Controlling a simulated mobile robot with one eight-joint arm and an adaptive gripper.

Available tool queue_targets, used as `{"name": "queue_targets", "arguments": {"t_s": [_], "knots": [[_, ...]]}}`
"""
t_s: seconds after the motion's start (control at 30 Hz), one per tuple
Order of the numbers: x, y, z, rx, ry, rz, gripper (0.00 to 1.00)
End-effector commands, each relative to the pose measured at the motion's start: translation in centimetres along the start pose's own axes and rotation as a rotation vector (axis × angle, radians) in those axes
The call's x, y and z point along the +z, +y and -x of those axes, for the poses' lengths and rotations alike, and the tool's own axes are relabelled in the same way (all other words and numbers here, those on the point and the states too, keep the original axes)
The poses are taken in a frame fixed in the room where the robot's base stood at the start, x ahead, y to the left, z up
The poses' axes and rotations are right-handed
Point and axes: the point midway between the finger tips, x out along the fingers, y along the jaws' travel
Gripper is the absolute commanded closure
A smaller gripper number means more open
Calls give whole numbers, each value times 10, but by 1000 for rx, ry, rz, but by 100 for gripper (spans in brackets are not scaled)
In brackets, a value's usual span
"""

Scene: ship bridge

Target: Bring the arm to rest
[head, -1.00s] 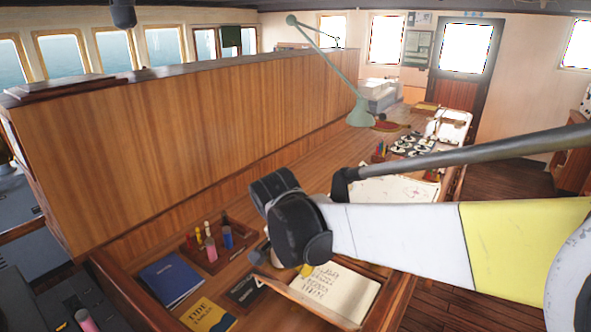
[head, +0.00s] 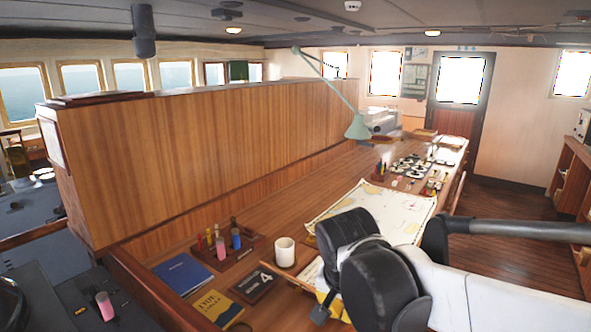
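My arm comes in from the right edge and reaches over the near end of the wooden chart desk (head: 300,192). Its thick black wrist joint (head: 375,270) is above the open book and the chart's near edge. Only a small dark part of my gripper (head: 320,314) shows below and left of that joint. The fingertips are hidden, so I cannot tell whether they are open or holding anything.
A white mug (head: 285,252) stands left of my wrist. A blue book (head: 184,273), a yellow book (head: 217,307) and a pen tray (head: 252,246) are further left. A chart (head: 372,207) lies behind. A green lamp (head: 357,128) overhangs the desk. A wooden partition (head: 190,165) stands behind it.

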Motion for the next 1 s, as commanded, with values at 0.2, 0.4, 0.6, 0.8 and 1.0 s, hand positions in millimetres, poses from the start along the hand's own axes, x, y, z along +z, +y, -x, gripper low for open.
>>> {"name": "queue_targets", "arguments": {"t_s": [0.2, 0.4, 0.6, 0.8, 1.0], "knots": [[43, 69, -39, -81, 67, 139, 100], [91, 122, -78, -134, 177, 292, 100], [111, 142, -96, -142, 243, 372, 100], [112, 144, -96, -143, 252, 384, 100], [112, 144, -95, -143, 251, 383, 100]]}}
